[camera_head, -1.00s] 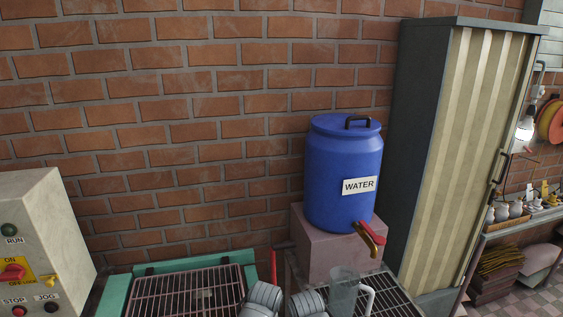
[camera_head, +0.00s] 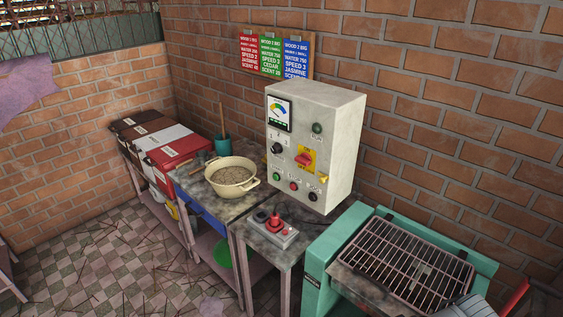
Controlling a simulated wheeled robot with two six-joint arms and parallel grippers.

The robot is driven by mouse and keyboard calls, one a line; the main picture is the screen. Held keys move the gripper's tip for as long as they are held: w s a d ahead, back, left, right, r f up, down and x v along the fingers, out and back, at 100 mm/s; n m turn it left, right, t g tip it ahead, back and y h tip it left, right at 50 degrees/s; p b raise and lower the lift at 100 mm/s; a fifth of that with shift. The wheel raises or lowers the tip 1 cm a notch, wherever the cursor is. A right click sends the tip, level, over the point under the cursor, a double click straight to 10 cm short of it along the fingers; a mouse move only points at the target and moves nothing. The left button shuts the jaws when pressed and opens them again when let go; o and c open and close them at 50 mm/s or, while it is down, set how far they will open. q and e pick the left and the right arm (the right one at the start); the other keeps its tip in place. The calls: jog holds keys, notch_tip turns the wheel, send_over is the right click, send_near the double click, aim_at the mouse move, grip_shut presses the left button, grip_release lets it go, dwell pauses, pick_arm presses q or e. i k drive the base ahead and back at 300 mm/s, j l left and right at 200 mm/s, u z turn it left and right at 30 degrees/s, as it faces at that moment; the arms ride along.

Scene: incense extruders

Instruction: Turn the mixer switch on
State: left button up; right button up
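The control box (camera_head: 340,135) is a worn pale grey cabinet standing against the brick wall. Its front has a dial gauge (camera_head: 280,114) and a red rotary switch (camera_head: 304,159) on a yellow plate marked on and off. The red knob lies roughly sideways; I cannot tell its exact setting. Around it are a black knob (camera_head: 277,149), a dark green button (camera_head: 317,128), a green button (camera_head: 276,177), a red button (camera_head: 293,185) and a small yellow knob (camera_head: 323,179).
A grey pedestal with a red joystick (camera_head: 274,222) sits before the box. A cream pot (camera_head: 232,177) and teal cup (camera_head: 222,145) stand left. A green-framed grille (camera_head: 408,265) is at right. Colored recipe boards (camera_head: 271,57) hang above. Checkered floor (camera_head: 105,265) lies front left.

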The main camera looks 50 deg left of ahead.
aim_at(305, 160)
jog(key=u, duration=1.65)
